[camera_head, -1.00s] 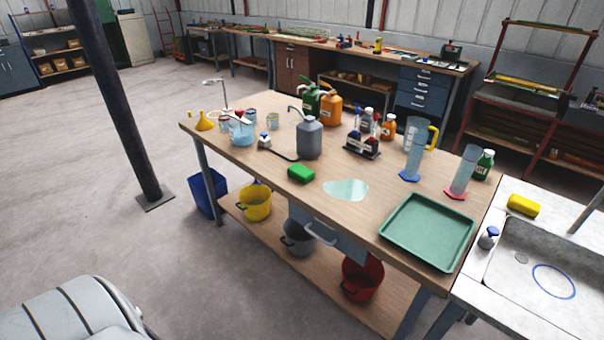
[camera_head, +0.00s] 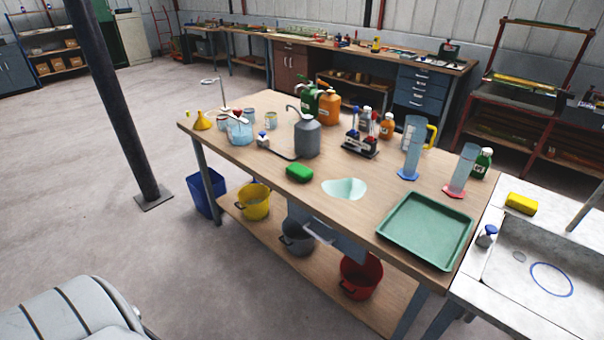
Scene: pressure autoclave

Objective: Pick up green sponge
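The green sponge (camera_head: 299,173) lies flat on the wooden workbench (camera_head: 258,168), near its front edge. It is left of a pale spill (camera_head: 345,188) and in front of a grey can (camera_head: 307,137). Nothing touches it from above. Neither of my grippers shows in the head view, so whether they are open or shut is hidden.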

